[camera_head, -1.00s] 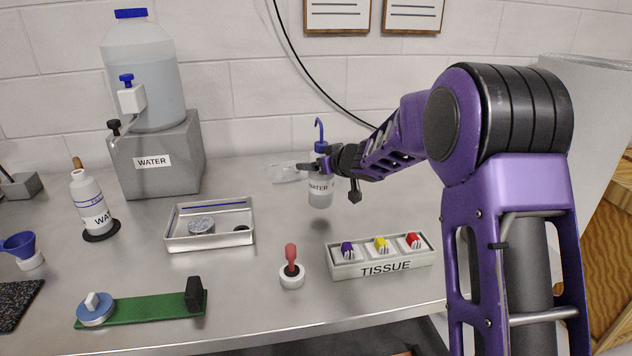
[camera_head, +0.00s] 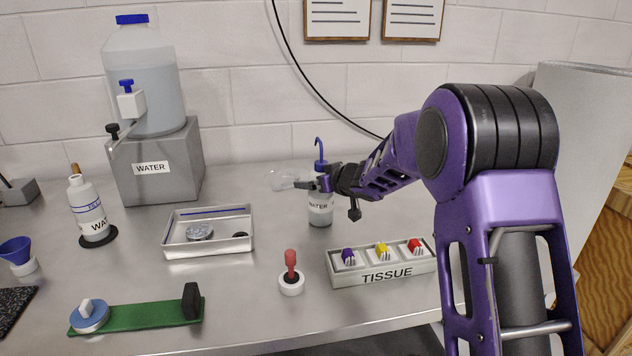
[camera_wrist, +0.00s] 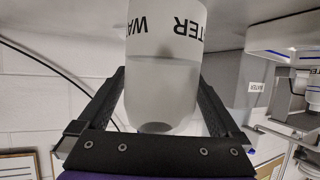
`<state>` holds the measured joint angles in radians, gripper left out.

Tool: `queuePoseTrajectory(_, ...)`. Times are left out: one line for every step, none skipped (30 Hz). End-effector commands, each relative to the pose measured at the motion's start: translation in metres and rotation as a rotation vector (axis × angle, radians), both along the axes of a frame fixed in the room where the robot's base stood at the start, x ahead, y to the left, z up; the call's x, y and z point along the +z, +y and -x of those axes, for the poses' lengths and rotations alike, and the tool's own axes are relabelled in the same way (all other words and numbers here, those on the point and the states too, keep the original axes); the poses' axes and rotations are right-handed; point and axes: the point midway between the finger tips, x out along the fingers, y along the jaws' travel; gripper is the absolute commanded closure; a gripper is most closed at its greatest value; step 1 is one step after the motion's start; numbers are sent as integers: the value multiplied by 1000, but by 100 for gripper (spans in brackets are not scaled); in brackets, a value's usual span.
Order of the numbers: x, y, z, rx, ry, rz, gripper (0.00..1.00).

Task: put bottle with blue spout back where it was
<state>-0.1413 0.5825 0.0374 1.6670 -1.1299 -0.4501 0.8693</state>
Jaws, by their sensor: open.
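The bottle with the blue spout (camera_head: 320,207) is a clear bottle with a "WATER" label and a bent blue spout. It stands upright on the metal bench, towards the back, in the head view. My gripper (camera_head: 318,184) is at the upper part of its body. In the wrist view, which is upside down, the bottle (camera_wrist: 163,90) is between the two black fingers of my gripper (camera_wrist: 162,78). The jaws are open, with a gap visible on each side of the bottle. Any mark under its base cannot be made out.
A clear glass vessel (camera_head: 284,179) is close behind and left of the bottle. A metal tray (camera_head: 208,250), a red-handled stamp-like tool (camera_head: 291,275) and the tissue box (camera_head: 383,273) are nearer. A white bottle (camera_head: 89,212) stands on a black disc at left. Bench between tray and bottle is clear.

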Motion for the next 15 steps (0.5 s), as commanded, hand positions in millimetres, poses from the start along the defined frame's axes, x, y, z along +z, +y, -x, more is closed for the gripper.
queuePoseTrajectory(4, -4, 4, -2, -1, 0, 0)
queuePoseTrajectory(5, -6, 7, -2, 0, 0, 0)
queuePoseTrajectory(9, -10, 11, -4, 0, -1, 0)
queuePoseTrajectory(11, -13, 15, -4, 0, 0, 0)
queuePoseTrajectory(14, -16, 20, -4, 0, -1, 0)
queuePoseTrajectory(19, -21, 27, -3, -2, -1, 0)
queuePoseTrajectory(21, -25, 32, -4, 0, -1, 0)
queuePoseTrajectory(24, -28, 36, -4, -1, -1, 0)
queuePoseTrajectory(28, -33, 43, -4, 0, -1, 0)
queuePoseTrajectory(30, -36, 49, -4, 0, -1, 0)
queuePoseTrajectory(33, -40, 53, -3, -1, -2, 0)
queuePoseTrajectory(37, -44, 59, -3, -1, 0, 0)
queuePoseTrajectory(38, -47, 63, -3, 0, 0, 0)
queuePoseTrajectory(41, -49, 67, -2, -1, 0, 0)
queuePoseTrajectory(43, -53, 72, -2, 0, 0, 0)
